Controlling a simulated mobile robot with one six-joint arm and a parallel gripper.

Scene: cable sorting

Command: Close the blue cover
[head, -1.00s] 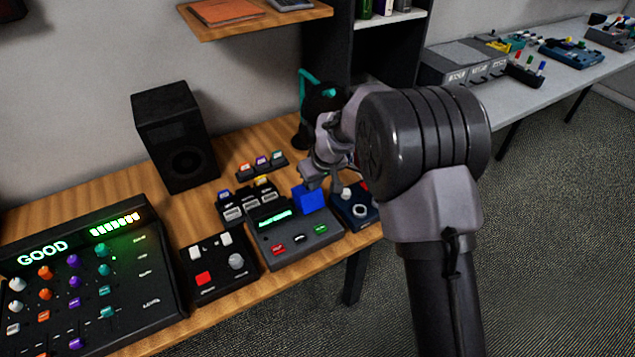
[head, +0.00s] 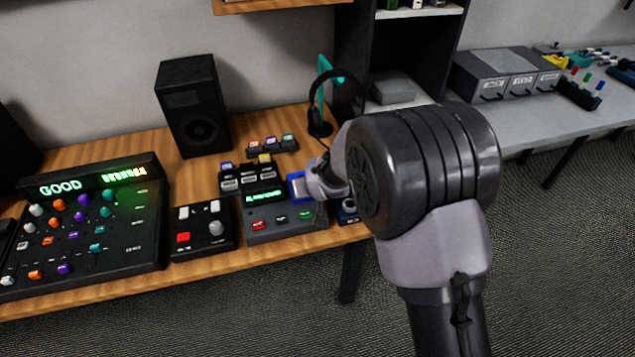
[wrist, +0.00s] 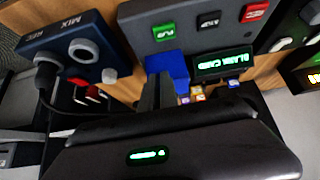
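The blue cover (head: 293,188) is at the back right of a grey device (head: 285,222) with a green-lit screen and red, dark and green buttons. My gripper (head: 312,186) is right at the cover in the head view and hides part of it. In the wrist view the blue cover (wrist: 180,68) shows behind the fingertips, beside the device's screen. My gripper (wrist: 158,80) has its dark fingers close together there, with nothing visible between them. Whether the fingertips touch the cover, and its exact tilt, cannot be told.
A dark blue mixer box (wrist: 75,55) with knobs and a plugged-in cable stands beside the device. A black switch box (head: 202,228) is left of it. Small coloured cartridges (head: 270,143), a speaker (head: 193,105) and headphones (head: 320,125) on a teal stand are behind.

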